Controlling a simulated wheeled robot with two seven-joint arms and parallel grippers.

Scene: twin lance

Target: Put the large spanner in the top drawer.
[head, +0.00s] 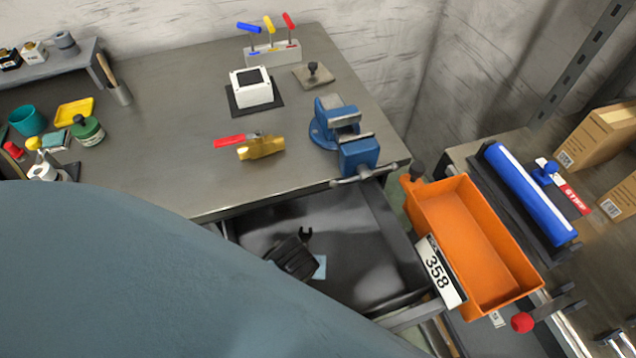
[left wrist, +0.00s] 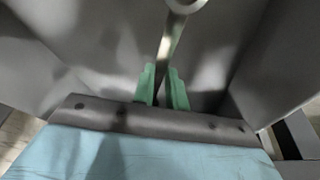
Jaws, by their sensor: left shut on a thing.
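The top drawer (head: 395,230) stands pulled out beneath the workbench. My left gripper (head: 296,248) is over the drawer interior, shut on the spanner. In the left wrist view, the green fingertips (left wrist: 164,80) close on the spanner's shiny shaft (left wrist: 171,45), with grey drawer surfaces around it. I cannot tell whether the spanner touches the drawer floor. My right gripper is not in view.
A blue vise (head: 358,152) sits at the bench corner above the drawer. An orange bin (head: 480,240) labelled 358 stands right of the drawer. A brass-coloured piece with a red handle (head: 236,141) lies near the bench edge. My own arm covers the lower left.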

